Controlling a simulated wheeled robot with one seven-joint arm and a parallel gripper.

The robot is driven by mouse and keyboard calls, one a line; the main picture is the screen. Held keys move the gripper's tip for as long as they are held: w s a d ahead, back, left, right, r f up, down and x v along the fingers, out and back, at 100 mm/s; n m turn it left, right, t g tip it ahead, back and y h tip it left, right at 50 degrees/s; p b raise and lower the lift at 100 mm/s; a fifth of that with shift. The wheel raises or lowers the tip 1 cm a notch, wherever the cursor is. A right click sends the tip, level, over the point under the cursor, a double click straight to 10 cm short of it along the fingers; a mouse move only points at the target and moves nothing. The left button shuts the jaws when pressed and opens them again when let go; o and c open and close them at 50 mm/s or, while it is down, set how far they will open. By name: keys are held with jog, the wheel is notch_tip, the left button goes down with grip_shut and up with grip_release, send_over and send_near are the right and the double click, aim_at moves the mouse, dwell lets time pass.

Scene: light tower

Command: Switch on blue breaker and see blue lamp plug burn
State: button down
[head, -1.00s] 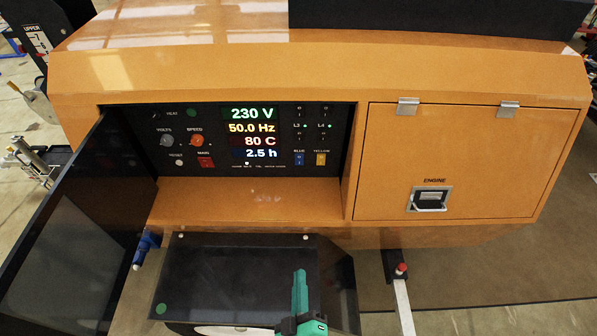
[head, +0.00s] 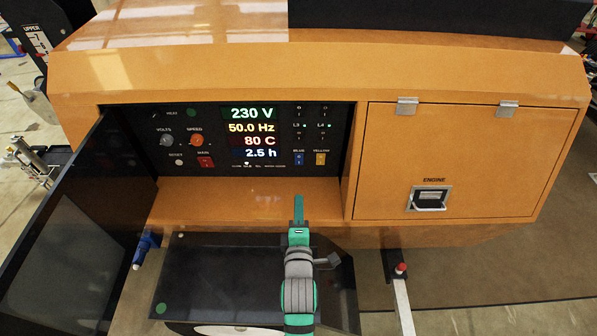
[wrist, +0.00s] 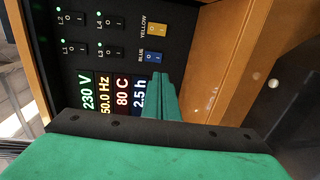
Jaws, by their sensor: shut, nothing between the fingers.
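The blue breaker (head: 299,159) is a small blue rocker under the label BLUE, at the lower right of the black control panel (head: 232,178). It also shows in the wrist view (wrist: 153,57), just above the tips of my fingers. The yellow breaker (head: 321,159) sits right beside it, and also shows in the wrist view (wrist: 157,30). My gripper (head: 298,198) is shut and empty, below and in front of the blue breaker in the head view. In the wrist view its green fingers (wrist: 160,80) point at the panel, apart from the breaker as far as I can tell. No blue lamp is recognisable.
The panel sits in a recess of an orange housing, with an open dark door (head: 70,230) at left and an orange ledge (head: 230,200) below. Knobs, a red MAIN switch (head: 205,162) and lit displays (head: 250,133) are left of the breakers. A closed ENGINE hatch (head: 455,150) is at right.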

jog(key=shift+w, duration=0.1)
send_near(299, 164)
jog(key=w, duration=0.5)
jog(key=shift+w+a+f, duration=0.1)
jog(key=shift+w+f, duration=0.05)
jog(key=shift+f, duration=0.1)
jog(key=shift+w+f, duration=0.1)
jog(key=shift+w, duration=0.4)
jog(key=shift+w, duration=0.25)
jog(key=shift+f, duration=0.1)
jog(key=s, duration=0.4)
jog(key=s+f, duration=0.1)
jog(key=s, duration=0.8)
jog(key=shift+s+f, duration=0.35)
jog(key=shift+f, duration=0.05)
jog(key=shift+d, duration=0.2)
